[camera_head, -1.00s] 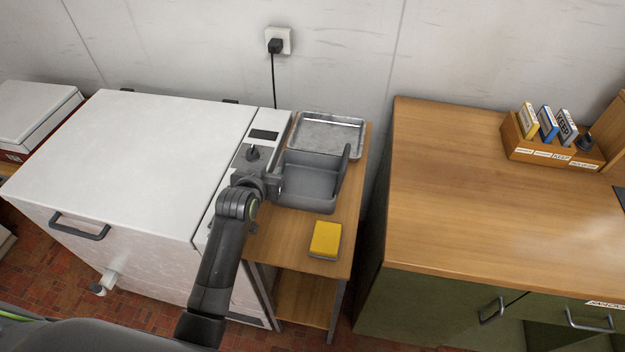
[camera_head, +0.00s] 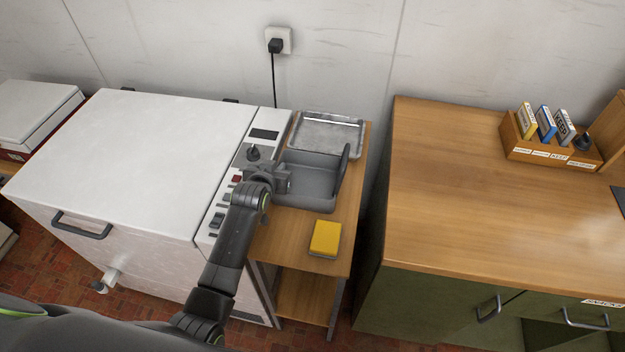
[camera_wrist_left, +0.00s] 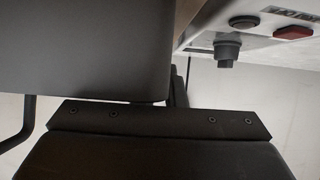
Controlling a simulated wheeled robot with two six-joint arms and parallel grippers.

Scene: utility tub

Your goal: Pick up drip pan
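A shallow silver metal pan (camera_head: 328,133), the likely drip pan, lies at the back of a narrow wooden stand. In front of it is a deeper grey tub (camera_head: 308,198) with a raised dark upright piece at its right side. My left gripper (camera_head: 283,178) is at the tub's left side, close to its rim; I cannot tell whether it touches. Its fingers are small and dark here, so their opening is unclear. A large grey surface (camera_wrist_left: 85,50) fills the upper left of the left wrist view. My right gripper is not in view.
A white machine (camera_head: 135,150) with a control panel (camera_head: 218,215) stands left of the stand (camera_head: 285,240). A yellow sponge (camera_head: 325,238) lies in front of the tub. A wooden-topped cabinet (camera_head: 470,200) stands right, beyond a gap, bearing a box of small packs (camera_head: 550,150).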

